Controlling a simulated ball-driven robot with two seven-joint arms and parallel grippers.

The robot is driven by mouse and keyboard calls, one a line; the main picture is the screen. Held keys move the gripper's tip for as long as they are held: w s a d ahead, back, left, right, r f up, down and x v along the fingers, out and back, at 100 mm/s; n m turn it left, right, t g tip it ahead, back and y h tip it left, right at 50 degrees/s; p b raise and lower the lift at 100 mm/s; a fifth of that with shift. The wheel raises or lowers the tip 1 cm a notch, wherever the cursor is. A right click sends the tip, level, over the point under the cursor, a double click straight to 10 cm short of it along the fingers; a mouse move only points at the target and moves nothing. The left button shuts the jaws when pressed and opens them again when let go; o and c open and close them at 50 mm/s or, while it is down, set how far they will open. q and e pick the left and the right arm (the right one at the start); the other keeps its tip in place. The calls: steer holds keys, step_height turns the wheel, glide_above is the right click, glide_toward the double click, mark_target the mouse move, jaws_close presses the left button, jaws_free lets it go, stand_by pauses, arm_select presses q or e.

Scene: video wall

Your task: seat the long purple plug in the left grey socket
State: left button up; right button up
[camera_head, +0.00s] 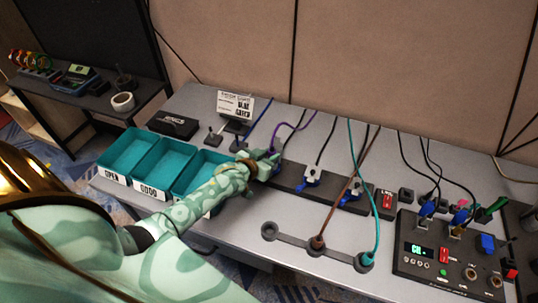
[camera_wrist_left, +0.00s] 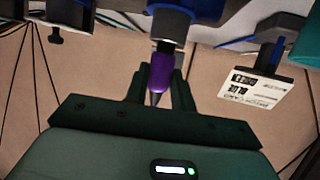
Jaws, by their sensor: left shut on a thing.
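My left gripper (camera_head: 268,163) reaches over the left end of the dark grey socket strip (camera_head: 330,190) and covers most of what is there. In the left wrist view, its fingers (camera_wrist_left: 155,88) are shut on the purple plug (camera_wrist_left: 161,72). The plug's grey front end meets or lies just before a dark block with blue parts (camera_wrist_left: 178,22); I cannot tell how deep it goes. In the head view the plug is hidden by the gripper, and its purple cable (camera_head: 297,127) runs up toward the wall. My right gripper is not in view.
White-and-blue plugs (camera_head: 311,177) sit farther right on the strip. A dark holder (camera_head: 269,231) has an empty left ring, then brown (camera_head: 318,241) and teal (camera_head: 364,261) plugs. Teal bins (camera_head: 134,151) stand left, a card (camera_head: 235,104) behind, a control panel (camera_head: 450,262) right.

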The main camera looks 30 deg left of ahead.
arm_select(q)
steer(key=shift+f, duration=0.45)
stand_by(0.3)
steer(key=o, duration=1.1)
steer(key=shift+c, duration=0.2)
steer(key=shift+s+r, duration=0.2)
steer(key=shift+s, duration=0.15)
steer(key=p+v, duration=0.4)
steer(key=v, duration=1.1)
steer(key=shift+s+p, duration=0.25)
steer(key=shift+p, duration=0.15)
steer(key=shift+r, duration=0.15)
